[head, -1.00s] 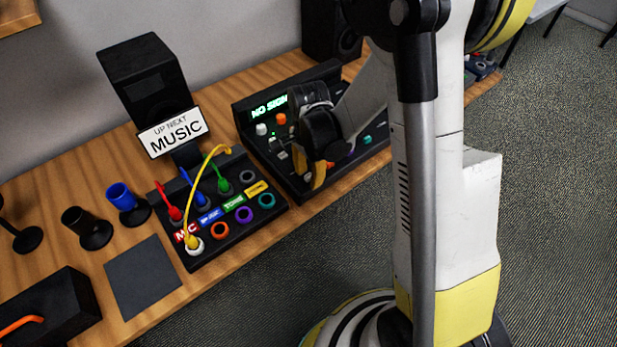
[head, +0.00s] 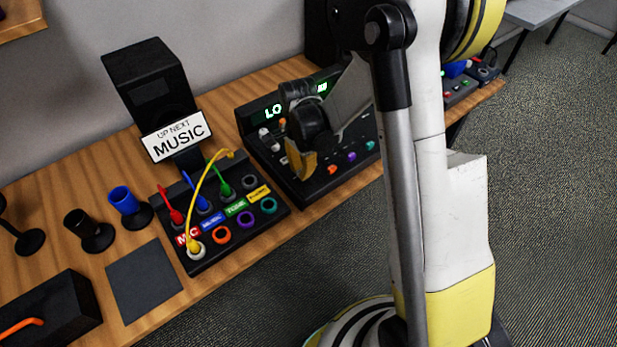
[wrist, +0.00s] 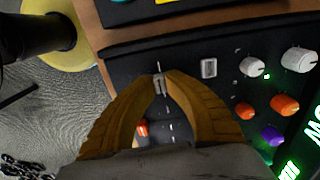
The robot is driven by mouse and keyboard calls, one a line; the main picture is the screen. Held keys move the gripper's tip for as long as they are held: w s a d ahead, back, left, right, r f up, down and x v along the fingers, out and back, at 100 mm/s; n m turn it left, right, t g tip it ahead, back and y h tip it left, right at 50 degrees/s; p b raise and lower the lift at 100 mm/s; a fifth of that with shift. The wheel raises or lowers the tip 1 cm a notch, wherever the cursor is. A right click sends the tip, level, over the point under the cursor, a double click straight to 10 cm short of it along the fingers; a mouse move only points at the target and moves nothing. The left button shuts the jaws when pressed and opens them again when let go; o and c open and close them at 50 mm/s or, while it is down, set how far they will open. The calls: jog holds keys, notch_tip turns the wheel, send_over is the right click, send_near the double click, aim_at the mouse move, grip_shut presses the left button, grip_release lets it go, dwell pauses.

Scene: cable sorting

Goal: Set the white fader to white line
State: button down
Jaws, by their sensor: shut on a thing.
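My gripper (head: 302,172) is low over the dark mixing console (head: 318,188). In the wrist view, my two yellow-brown fingers (wrist: 160,84) close on a small light grey-white fader cap (wrist: 158,82). The fingers hide part of the cap and its slot. A second pale fader cap (wrist: 208,68) sits beside it, apart from the fingers. Small pale marks show on the panel near the slots, but I cannot tell which is the white line.
White knobs (wrist: 297,60) and orange knobs (wrist: 284,105) stand near the faders. A patch board (head: 200,262) with coloured cables is left of the console. A "MUSIC" sign (head: 178,137) stands behind it, before a black speaker (head: 145,85).

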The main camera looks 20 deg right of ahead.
jog(key=c, duration=1.4)
grip_release()
jog(key=shift+w, duration=0.1)
notch_tip(320, 180, up, 12)
